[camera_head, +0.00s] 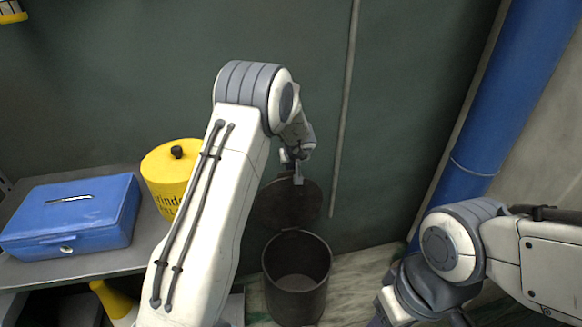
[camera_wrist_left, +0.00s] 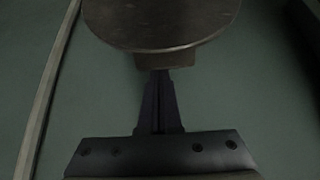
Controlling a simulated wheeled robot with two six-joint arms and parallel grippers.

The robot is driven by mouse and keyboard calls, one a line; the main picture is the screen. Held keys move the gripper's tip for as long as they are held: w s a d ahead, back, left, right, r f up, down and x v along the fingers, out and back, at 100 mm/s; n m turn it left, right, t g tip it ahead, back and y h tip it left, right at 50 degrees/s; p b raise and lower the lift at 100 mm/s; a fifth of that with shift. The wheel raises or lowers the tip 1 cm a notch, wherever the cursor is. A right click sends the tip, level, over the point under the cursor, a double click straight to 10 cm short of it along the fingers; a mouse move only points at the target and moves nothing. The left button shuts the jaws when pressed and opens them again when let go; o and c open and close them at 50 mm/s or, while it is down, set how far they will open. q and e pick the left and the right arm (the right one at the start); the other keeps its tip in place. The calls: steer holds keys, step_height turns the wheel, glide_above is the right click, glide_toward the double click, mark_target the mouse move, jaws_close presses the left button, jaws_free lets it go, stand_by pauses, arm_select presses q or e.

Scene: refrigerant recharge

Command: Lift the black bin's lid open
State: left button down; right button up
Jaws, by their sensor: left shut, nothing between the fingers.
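The black bin (camera_head: 296,290) stands on the floor below my left arm, and its inside shows through the open top. Its round dark lid (camera_head: 268,205) is tipped up at the back of the rim, roughly upright in front of the green wall. My left gripper (camera_head: 298,180) is shut and empty at the lid's upper right, overlapping it in the head view; I cannot tell whether they touch. In the left wrist view the shut fingers (camera_wrist_left: 159,82) point at the lid's edge (camera_wrist_left: 160,38).
A blue cash box (camera_head: 75,215) and a yellow canister (camera_head: 170,170) stand on a grey shelf at the left. A blue pipe (camera_head: 500,110) runs down the right side. A thin grey conduit (camera_head: 345,100) runs down the wall behind the bin.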

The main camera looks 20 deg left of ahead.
stand_by(0.3)
arm_select(q)
steer(key=shift+s+d, duration=0.45)
steer(key=shift+s, duration=0.2)
steer(key=shift+s+d, duration=0.4)
steer(key=shift+s, duration=0.2)
